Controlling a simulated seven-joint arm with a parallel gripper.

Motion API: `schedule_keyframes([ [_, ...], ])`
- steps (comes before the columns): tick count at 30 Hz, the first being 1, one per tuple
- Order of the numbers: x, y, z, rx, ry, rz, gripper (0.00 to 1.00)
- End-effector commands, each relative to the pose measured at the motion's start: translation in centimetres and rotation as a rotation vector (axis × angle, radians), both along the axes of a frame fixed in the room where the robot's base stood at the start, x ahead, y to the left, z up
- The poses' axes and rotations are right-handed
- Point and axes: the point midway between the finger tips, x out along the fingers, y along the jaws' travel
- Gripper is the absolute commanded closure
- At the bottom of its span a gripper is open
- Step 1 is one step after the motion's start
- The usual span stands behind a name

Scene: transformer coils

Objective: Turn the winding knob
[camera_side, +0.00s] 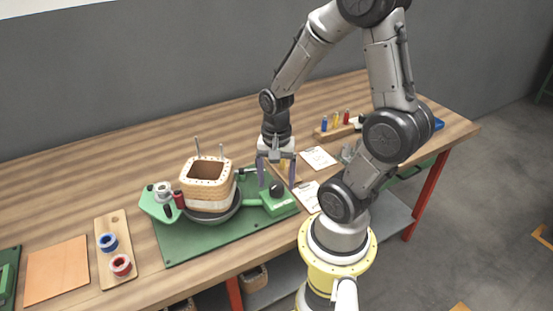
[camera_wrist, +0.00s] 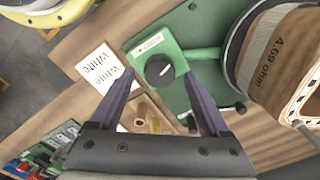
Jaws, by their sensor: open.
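The black winding knob (camera_side: 276,189) sits on the right end of the green winding machine (camera_side: 216,238). In the wrist view the knob (camera_wrist: 159,70) shows as a round black dial with a ridge, on a green housing with a white label. My gripper (camera_side: 276,170) is open and points down, close to the knob and seemingly above it. In the wrist view the purple fingers of my gripper (camera_wrist: 164,87) stand apart, with the knob between and beyond their tips. No contact with the knob shows. The square coil (camera_side: 208,184) sits on the machine's round dark base.
Two metal rods stand behind the coil. A wooden board (camera_side: 115,250) with a blue spool and a red spool lies at left, beside a flat tan sheet (camera_side: 57,269). A rack of coloured items (camera_side: 338,130) stands at back right.

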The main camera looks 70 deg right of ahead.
Motion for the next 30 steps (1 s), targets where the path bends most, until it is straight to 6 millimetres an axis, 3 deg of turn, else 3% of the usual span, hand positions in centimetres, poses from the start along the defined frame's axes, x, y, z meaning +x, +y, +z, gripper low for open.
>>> schedule_keyframes([
  [12,0.1,-0.1,8.6,-0.003,-0.005,0.000,0.20],
  [18,0.1,0.0,11.6,-0.002,-0.003,0.000,0.20],
  [30,0.0,0.0,12.8,0.000,0.000,0.000,0.20],
])
